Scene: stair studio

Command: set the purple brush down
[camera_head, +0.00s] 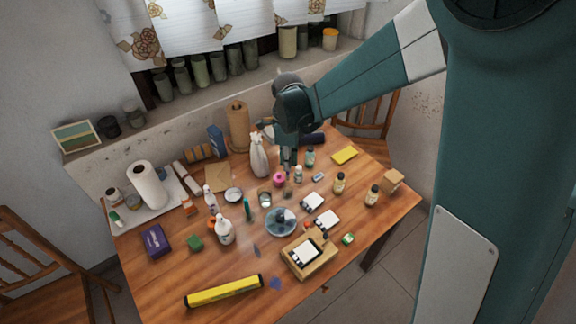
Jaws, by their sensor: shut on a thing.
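My gripper (289,167) points down over the back middle of the wooden table (185,273). Its fingers are shut on a slim thing, the purple brush (288,188), of which only a small brownish part shows just below the fingertips. Its purple colour is not clear at this size, and the fingers hide the rest. I cannot tell whether its lower end touches the table. A pink round item (279,180) is just left of it, and a small white-and-teal bottle (298,174) is just right.
Amber bottles (340,183) stand right. Bare wood shows at the front left, beside a yellow level (223,291).

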